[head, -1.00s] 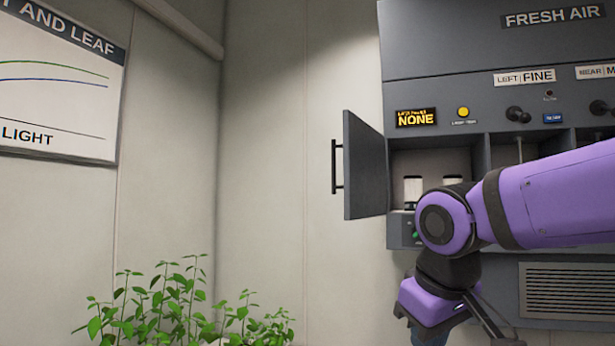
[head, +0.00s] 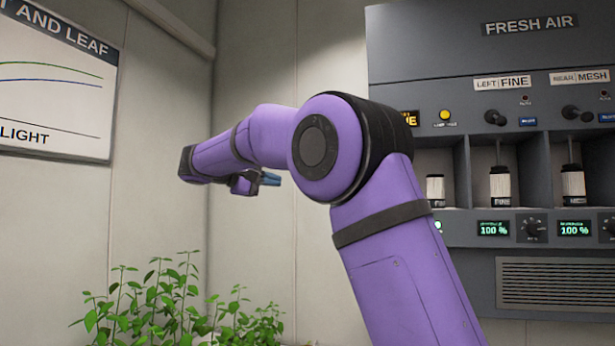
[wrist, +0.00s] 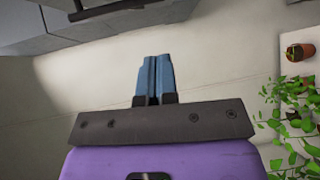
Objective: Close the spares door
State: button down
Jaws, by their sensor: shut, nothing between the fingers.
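The spares door is hidden behind my arm in the head view. In the wrist view, a dark bar handle (wrist: 108,8) shows at the top edge beside a grey panel (wrist: 62,20), which looks like the door. My gripper (head: 270,179) is stretched out to the left of the grey cabinet (head: 430,50), in front of the pale wall, in the head view. Its blue fingers (wrist: 154,78) are together and empty in the wrist view, apart from the handle. I cannot tell how far the door stands open.
Canisters (head: 435,190) stand in the cabinet's open bays, above dials and "100 %" displays (head: 493,228). Green plants (head: 165,305) grow at the lower left. In the wrist view, a brown pot (wrist: 298,52) and leaves (wrist: 300,115) are at the right. A chart (head: 55,75) hangs on the left wall.

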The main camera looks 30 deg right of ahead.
jog(key=w+a+r+m+h, duration=0.1)
jog(key=w+a+r+h, duration=0.1)
jog(key=a, duration=0.1)
jog(key=s+d, duration=0.3)
jog(key=d, duration=0.9)
jog(key=shift+s+d+f+g, duration=0.2)
jog(key=shift+s+g, duration=0.1)
jog(key=shift+s, duration=0.1)
